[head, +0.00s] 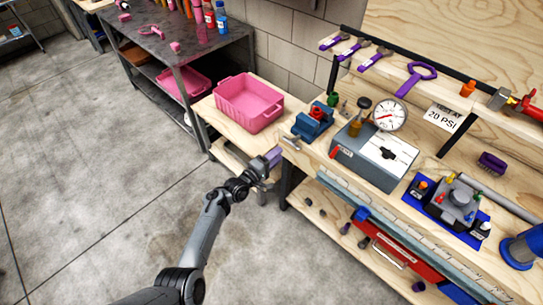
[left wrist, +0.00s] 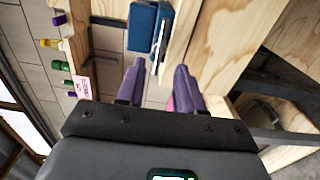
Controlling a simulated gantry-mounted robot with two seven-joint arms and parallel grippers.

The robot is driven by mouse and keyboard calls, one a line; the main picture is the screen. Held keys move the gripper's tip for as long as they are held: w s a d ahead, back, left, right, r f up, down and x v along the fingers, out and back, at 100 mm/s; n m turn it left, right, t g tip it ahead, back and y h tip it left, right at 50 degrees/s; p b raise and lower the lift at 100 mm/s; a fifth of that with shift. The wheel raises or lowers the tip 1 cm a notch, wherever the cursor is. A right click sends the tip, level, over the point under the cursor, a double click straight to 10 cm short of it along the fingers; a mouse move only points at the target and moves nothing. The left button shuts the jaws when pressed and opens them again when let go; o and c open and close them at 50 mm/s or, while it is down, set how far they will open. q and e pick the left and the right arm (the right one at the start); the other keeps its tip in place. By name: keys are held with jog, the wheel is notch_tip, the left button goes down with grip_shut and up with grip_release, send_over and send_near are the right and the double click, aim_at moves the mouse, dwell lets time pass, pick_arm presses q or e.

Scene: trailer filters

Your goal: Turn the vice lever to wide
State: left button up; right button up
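The blue vice (head: 314,121) is mounted at the left front corner of the wooden workbench. Its grey lever (head: 290,142) sticks out low on the side facing my left arm. My left gripper (head: 274,156), with purple fingers, is just short of the lever, at the bench's front edge. I cannot tell contact with the lever. My right gripper is out of view.
A pink bin (head: 248,101) stands on a lower wooden surface left of the vice. A grey box with a pressure gauge (head: 389,115) stands to its right. A dark metal table (head: 180,48) with bottles is at the back left. The concrete floor in front is clear.

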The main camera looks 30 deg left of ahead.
pick_arm(q)
jog(key=shift+v, duration=1.1)
jog(key=shift+f, duration=0.1)
